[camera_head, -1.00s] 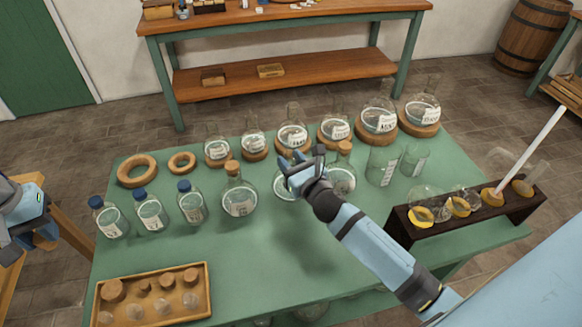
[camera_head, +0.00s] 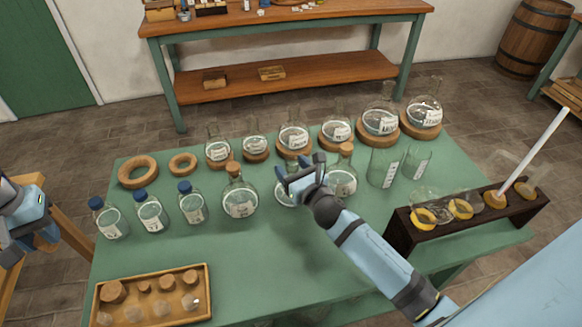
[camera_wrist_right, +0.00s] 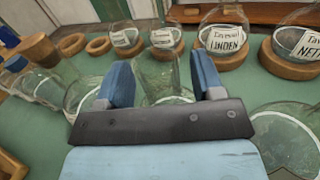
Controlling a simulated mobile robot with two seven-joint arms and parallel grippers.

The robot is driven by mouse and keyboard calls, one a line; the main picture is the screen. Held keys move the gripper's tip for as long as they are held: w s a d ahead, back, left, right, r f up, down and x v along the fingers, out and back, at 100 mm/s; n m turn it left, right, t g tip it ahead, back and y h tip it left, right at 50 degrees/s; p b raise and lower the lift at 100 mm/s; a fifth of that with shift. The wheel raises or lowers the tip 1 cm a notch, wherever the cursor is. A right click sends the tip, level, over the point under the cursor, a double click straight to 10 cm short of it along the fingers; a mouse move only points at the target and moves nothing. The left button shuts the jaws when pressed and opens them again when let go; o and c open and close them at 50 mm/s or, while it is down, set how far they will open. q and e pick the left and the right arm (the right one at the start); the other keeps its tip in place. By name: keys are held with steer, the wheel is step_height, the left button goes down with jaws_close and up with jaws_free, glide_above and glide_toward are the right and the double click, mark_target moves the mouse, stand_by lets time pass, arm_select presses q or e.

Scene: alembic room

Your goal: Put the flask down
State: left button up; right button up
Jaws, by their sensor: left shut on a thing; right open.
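My right gripper (camera_head: 298,174) is open over the middle of the green table. A clear glass flask (camera_head: 286,193) stands just below and behind it, partly hidden by the fingers. In the right wrist view, the open fingers (camera_wrist_right: 160,84) stand on either side of the clear neck of this flask (camera_wrist_right: 158,72); I cannot tell whether they touch it. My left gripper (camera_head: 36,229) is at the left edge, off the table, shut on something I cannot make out.
Corked flasks (camera_head: 239,201) flank the right gripper closely. Labelled flasks on cork rings (camera_head: 379,121) line the back. Blue-capped bottles (camera_head: 151,213) stand left, beakers (camera_head: 383,168) and a dark rack (camera_head: 466,218) right. A stopper tray (camera_head: 203,312) is front left. The front middle table (camera_head: 270,275) is clear.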

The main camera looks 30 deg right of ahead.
arm_select(q)
steer(key=shift+f+b, duration=0.45)
steer(key=shift+b, duration=0.2)
steer(key=shift+f, duration=0.1)
arm_select(e)
steer(key=s, duration=1.2)
steer(key=shift+d+r, duration=0.15)
steer(key=shift+d, duration=0.2)
arm_select(q)
steer(key=shift+r+p, duration=0.5)
steer(key=shift+r, duration=1.55)
arm_select(e)
steer(key=shift+r, duration=0.5)
